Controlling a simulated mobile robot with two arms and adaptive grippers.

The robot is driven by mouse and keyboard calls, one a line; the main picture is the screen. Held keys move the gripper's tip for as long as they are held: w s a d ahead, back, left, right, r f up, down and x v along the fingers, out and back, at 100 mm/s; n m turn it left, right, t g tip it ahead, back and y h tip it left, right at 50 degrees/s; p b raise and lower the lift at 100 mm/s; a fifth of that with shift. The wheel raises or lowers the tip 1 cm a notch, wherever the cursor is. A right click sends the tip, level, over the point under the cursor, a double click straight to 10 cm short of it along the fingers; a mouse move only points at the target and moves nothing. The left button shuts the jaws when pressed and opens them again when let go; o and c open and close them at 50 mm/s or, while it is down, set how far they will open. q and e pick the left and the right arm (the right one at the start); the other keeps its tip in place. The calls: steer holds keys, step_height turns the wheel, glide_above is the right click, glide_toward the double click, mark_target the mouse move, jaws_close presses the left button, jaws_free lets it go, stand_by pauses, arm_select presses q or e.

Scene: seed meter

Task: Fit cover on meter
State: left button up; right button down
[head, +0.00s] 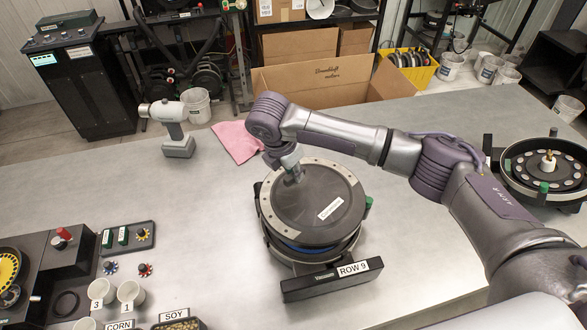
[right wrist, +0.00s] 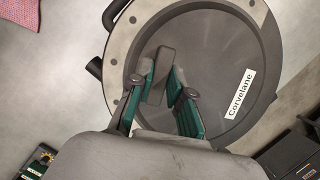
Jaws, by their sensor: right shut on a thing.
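The cover (head: 305,208) is a round dark grey disc with a light grey band with holes along part of its rim and a white label. It also shows in the right wrist view (right wrist: 215,75), with the label reading "Corvelane". It lies over the meter (head: 306,256), a dark round housing on a stand marked ROW 9; a blue ring shows at its front edge. I cannot tell whether the cover is fully seated. My right gripper (head: 294,175) is shut on the cover's raised grip (right wrist: 160,75), between green finger pads. My left gripper is not in view.
A cordless driver (head: 172,125) and pink cloth (head: 237,140) are behind left. Another open meter (head: 545,170) stands at right, beyond my right arm. White cups (head: 131,291) and a small control panel (head: 128,237) are at front left.

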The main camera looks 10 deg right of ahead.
mark_target(293, 185)
steer(key=shift+s+f+b, duration=0.15)
steer(key=shift+f+b, duration=0.1)
steer(key=shift+b, duration=0.35)
steer(key=shift+f+b, duration=0.65)
steer(key=shift+b, duration=0.1)
steer(key=shift+f, duration=1.05)
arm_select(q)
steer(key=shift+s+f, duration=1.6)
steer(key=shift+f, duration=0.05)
arm_select(e)
steer(key=shift+f, duration=0.1)
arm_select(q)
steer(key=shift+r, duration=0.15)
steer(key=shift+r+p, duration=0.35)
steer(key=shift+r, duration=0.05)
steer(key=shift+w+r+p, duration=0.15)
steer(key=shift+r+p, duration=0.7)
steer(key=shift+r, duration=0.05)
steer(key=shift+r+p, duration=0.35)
arm_select(e)
steer(key=shift+f, duration=0.7)
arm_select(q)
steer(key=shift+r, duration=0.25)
arm_select(e)
steer(key=shift+f, duration=0.25)
